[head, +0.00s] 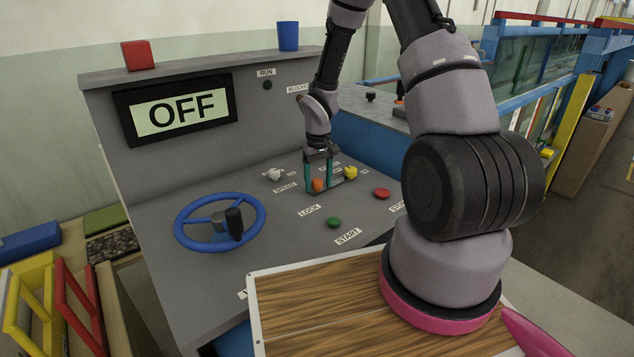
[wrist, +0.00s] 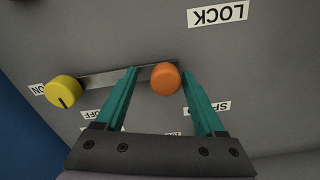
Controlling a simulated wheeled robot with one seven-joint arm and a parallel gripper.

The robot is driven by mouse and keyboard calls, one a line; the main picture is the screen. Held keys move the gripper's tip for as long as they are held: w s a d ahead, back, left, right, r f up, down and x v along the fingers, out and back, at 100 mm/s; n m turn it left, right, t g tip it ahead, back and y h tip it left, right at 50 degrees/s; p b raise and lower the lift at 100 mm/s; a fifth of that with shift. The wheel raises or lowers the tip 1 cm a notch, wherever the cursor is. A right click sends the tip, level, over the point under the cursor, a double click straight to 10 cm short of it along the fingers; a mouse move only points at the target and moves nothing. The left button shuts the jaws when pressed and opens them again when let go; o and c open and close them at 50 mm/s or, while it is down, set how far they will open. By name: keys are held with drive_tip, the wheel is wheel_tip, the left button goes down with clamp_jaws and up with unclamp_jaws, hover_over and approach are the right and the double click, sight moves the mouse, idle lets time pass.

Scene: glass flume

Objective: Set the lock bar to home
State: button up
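The lock bar (wrist: 108,76) is a thin grey metal strip lying on the sloping grey console panel. Its orange knob (wrist: 165,78) is at one end, close to the LOCK label (wrist: 217,15); the knob also shows in the head view (head: 318,185). The other end points toward a yellow knob (wrist: 63,91), which has a dark pointer line. My gripper (wrist: 160,70) is open, with its teal fingers on either side of the orange knob. The right finger is nearer to the knob in the wrist view; I cannot tell if it touches. Part of the bar is hidden behind the left finger.
The console (head: 283,207) also carries a blue handwheel (head: 183,234), a white knob (head: 275,174), a green START button (head: 334,222) and a red button (head: 382,193). The display (head: 180,111) reads OFF. A red block (head: 138,55) and a blue cup (head: 288,36) stand on the top ledge.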

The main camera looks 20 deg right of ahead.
sight(318, 179)
wheel_tip(318, 179, up, 11)
idle(0.6)
drive_tip(key=shift+f, duration=0.1)
